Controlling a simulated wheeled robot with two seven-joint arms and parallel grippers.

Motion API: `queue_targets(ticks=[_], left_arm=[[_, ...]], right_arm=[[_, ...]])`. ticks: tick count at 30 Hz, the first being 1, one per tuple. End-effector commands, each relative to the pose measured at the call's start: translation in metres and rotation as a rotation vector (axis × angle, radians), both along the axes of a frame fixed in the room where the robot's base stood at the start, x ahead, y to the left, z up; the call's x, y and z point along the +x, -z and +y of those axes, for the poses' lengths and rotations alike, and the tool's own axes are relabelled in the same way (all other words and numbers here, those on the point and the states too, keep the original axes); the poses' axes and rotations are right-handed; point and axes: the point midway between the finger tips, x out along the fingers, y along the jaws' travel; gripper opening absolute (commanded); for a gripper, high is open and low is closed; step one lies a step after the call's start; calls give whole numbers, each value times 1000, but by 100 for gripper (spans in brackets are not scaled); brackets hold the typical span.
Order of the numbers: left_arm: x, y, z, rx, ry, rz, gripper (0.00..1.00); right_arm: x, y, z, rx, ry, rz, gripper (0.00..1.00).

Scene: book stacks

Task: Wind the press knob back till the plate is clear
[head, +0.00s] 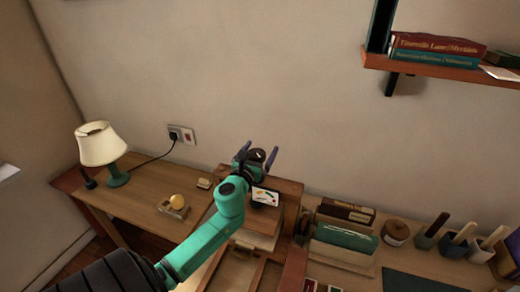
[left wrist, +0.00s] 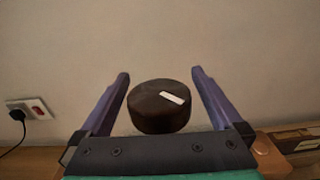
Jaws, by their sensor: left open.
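The press knob (left wrist: 158,112) is a dark round knob with a white mark on its top. In the left wrist view it sits between the two purple fingers of my left gripper (left wrist: 160,88), with a gap on each side. In the head view the knob (head: 257,155) shows between the fingertips of my left gripper (head: 257,152), above the wooden press (head: 288,188). My left gripper is open around the knob. The plate cannot be made out clearly, as my arm hides much of the press. My right gripper is not in view.
A lamp (head: 101,146) and a small tray with a yellow ball (head: 176,201) stand on the desk at left. Books (head: 345,238), a round jar (head: 395,231) and several tool cups (head: 455,245) stand at right. A wall shelf (head: 440,66) hangs at upper right.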

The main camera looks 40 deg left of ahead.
Motion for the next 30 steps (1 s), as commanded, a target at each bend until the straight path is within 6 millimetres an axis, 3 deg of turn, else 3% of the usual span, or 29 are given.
queue_targets(ticks=[3,4,10,20,30], left_arm=[[0,1,0,0,0,0,100],[0,0,0,0,0,0,92],[-1,1,0,-1,0,0,16],[-1,0,1,-3,-43,-1,16],[-4,-1,6,-4,-252,-1,16]], right_arm=[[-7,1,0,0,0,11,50],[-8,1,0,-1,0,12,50],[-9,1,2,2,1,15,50],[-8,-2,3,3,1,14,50],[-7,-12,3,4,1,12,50]])
